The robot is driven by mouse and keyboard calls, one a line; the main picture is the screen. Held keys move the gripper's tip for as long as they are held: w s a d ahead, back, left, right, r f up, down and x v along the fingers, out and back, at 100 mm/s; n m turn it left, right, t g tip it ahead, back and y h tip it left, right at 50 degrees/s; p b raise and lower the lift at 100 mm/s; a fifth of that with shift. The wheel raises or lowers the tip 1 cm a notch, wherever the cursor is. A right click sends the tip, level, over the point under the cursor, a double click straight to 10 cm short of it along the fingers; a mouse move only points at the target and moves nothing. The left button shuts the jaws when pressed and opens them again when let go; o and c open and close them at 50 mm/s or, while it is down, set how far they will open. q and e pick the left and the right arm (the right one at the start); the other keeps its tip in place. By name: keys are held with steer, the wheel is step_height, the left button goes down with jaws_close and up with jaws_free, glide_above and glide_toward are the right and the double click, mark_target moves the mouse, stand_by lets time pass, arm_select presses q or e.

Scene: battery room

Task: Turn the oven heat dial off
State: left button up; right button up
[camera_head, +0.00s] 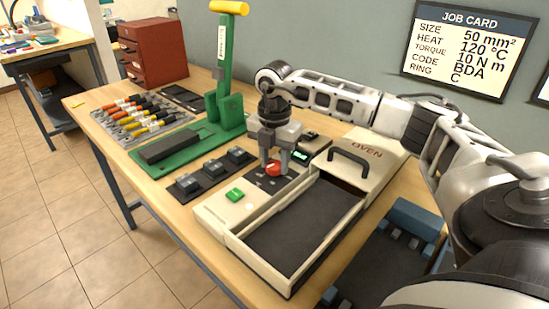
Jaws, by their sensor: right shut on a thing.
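The oven (369,153) is a cream box with a black handle on the wooden bench. Its shallow tray with a dark floor (300,225) lies open in front. Its control panel (243,204) runs along the left side. The red heat dial (276,169) sits on the dark part of this panel. My right gripper (273,160) points down from above with its fingers shut on the red dial. The dial's markings are too small to read. A green button (235,195) is on the panel's near end, and a small lit green display (301,155) is behind the dial. My left gripper is not in view.
A green press (222,108) with a yellow-topped lever stands left of the oven. A job card (467,52) hangs on the wall.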

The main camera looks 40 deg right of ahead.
steer(key=n, duration=0.6)
steer(key=shift+r+n, duration=0.1)
steer(key=shift+n, duration=0.2)
steer(key=n, duration=0.3)
steer(key=shift+n+p, duration=0.3)
steer(key=n, duration=0.3)
steer(key=shift+n, duration=0.3)
steer(key=n, duration=0.9)
steer(key=shift+n, duration=0.6)
steer(key=o, duration=1)
